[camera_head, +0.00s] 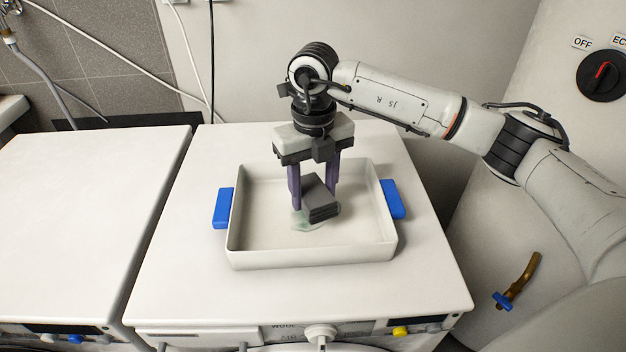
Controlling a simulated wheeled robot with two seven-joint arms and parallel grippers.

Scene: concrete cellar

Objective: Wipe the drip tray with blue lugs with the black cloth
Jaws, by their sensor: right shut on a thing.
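The drip tray (312,258) is a pale, shallow, rectangular tray with a blue lug on its left side (223,208) and another on its right (392,199). It sits on top of a white washing machine. My right gripper (315,200) points down inside the tray and is shut on the black cloth (320,197), a dark folded block. The cloth is low over the tray floor, tilted, beside a greenish wet patch (304,222). Whether the cloth touches the floor is hard to tell. My left gripper is not in view.
The white washing machine (200,290) has free room around the tray. A second white machine (80,220) stands to its left with a bare top. At the right is a large pale cylinder with a black dial (602,76) and a brass tap (518,280). Hoses and cables hang behind.

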